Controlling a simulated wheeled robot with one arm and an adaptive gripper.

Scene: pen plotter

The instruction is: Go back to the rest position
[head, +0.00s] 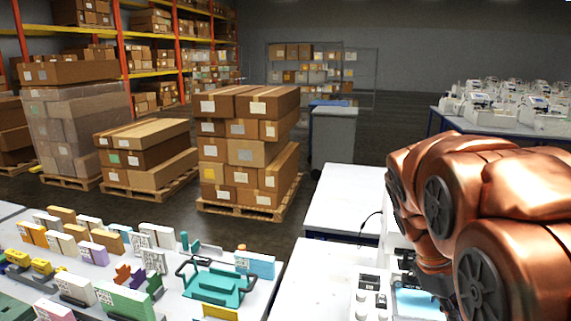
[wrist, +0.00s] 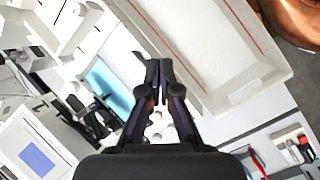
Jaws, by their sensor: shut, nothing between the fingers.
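My gripper (wrist: 159,78) shows in the wrist view with its two dark fingers together and nothing between them. Beyond it is a white machine, probably the pen plotter (wrist: 62,40), with a light-blue sheet (wrist: 108,85) left of the fingertips. The blue sheet also shows in the head view (head: 416,302), at the lower right beside my copper arm. My arm hides much of the machine there, and I cannot make out my fingers in that view. The fingers appear apart from the sheet; their height above the surface is hard to tell.
A white tray with a red line (wrist: 215,45) lies right of the fingers. A small device with a blue screen (wrist: 38,155) is at lower left. In the head view, a table of colourful boxes (head: 180,300) is at left; stacked cartons (head: 250,150) stand behind on open floor.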

